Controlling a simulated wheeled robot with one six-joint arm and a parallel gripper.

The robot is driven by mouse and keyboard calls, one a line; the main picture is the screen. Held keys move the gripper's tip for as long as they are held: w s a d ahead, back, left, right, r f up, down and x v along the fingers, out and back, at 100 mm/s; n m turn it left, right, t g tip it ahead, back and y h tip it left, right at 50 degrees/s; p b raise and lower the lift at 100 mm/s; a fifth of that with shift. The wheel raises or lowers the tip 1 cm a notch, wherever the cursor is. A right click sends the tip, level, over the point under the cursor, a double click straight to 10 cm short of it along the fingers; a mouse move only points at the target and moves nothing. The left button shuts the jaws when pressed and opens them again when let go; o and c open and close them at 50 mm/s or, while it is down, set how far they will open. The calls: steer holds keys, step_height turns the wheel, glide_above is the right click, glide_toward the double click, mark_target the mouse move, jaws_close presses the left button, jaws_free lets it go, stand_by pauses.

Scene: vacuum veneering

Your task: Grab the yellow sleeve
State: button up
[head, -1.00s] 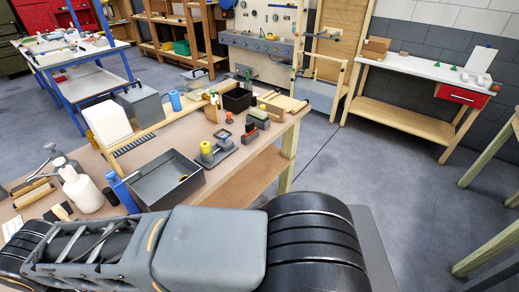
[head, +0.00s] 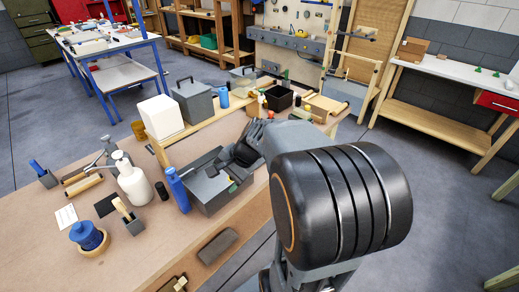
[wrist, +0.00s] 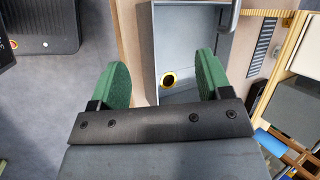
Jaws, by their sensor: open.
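My gripper (head: 240,152) is open and empty, reaching over the grey open bin (head: 203,197) on the workbench. In the wrist view, my green fingers (wrist: 164,62) are spread wide over one side of the grey bin (wrist: 182,42). A yellow ring with a dark centre (wrist: 168,78) shows in the bin between the fingers, apart from both. It may be the yellow sleeve seen end-on; I cannot tell its height. No yellow sleeve is clear in the head view, where my arm hides the bench behind the bin.
A blue bottle (head: 177,189) stands close to the bin's left side, with a white bottle (head: 132,182) further left. A white block (head: 160,117) and a dark box (head: 279,97) stand behind.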

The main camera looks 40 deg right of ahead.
steer(key=w+d+f+m+t, duration=0.2)
steer(key=d+m+t, duration=0.1)
steer(key=d+m, duration=0.4)
steer(key=w+d+f+m+t+h+p, duration=0.1)
steer(key=w+d+f+m+t, duration=0.15)
steer(key=d+m, duration=0.5)
steer(key=w+d+f+m+t, duration=0.1)
steer(key=w+d+m+t, duration=0.3)
steer(key=d, duration=0.6)
steer(key=shift+m+g, duration=0.25)
steer(key=shift+m, duration=0.3)
steer(key=x, duration=0.2)
steer(key=f+p+x, duration=0.1)
steer(key=x, duration=0.1)
steer(key=shift+w+a+f, duration=0.1)
steer(key=shift+w+a, duration=0.05)
steer(key=shift+a, duration=0.15)
steer(key=shift+h, duration=0.3)
steer(key=shift+r+p+x, duration=0.15)
steer(key=shift+p+x, duration=0.5)
steer(key=shift+x, duration=0.7)
steer(key=shift+r+p+x, duration=0.1)
steer(key=shift+p+x, duration=0.55)
steer(key=shift+x, duration=0.7)
steer(key=shift+w+a+f, duration=0.2)
steer(key=shift+w, duration=0.35)
steer(key=c, duration=1.1)
